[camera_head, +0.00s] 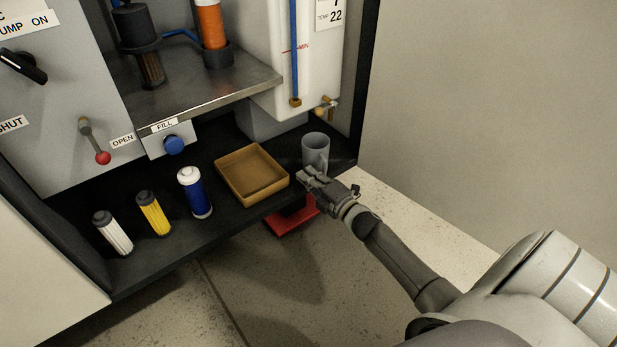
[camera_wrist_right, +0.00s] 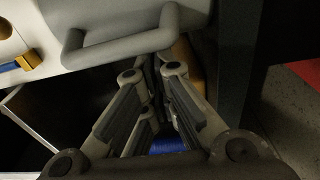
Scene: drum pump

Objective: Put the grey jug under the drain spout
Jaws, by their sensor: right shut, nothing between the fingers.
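The grey jug (camera_head: 316,147) stands upright on the black lower shelf, near its right end. In the picture it is just below the brass drain spout (camera_head: 322,109) at the foot of the white tank; I cannot tell whether it is exactly beneath. My right gripper (camera_head: 308,176) is shut and empty, in front of the jug at the shelf's front edge, and overlaps its lower part. The right wrist view shows a grey body with a looped handle, apparently the jug (camera_wrist_right: 118,40), beyond the gripper's fingers (camera_wrist_right: 152,72). My left gripper is out of view.
A tan open tray (camera_head: 226,183) sits left of the jug. Blue (camera_head: 194,193), yellow (camera_head: 153,213) and white (camera_head: 113,233) cartridges stand farther left. A red object (camera_head: 290,222) is below the shelf edge. A dark cabinet post and grey wall close off the right.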

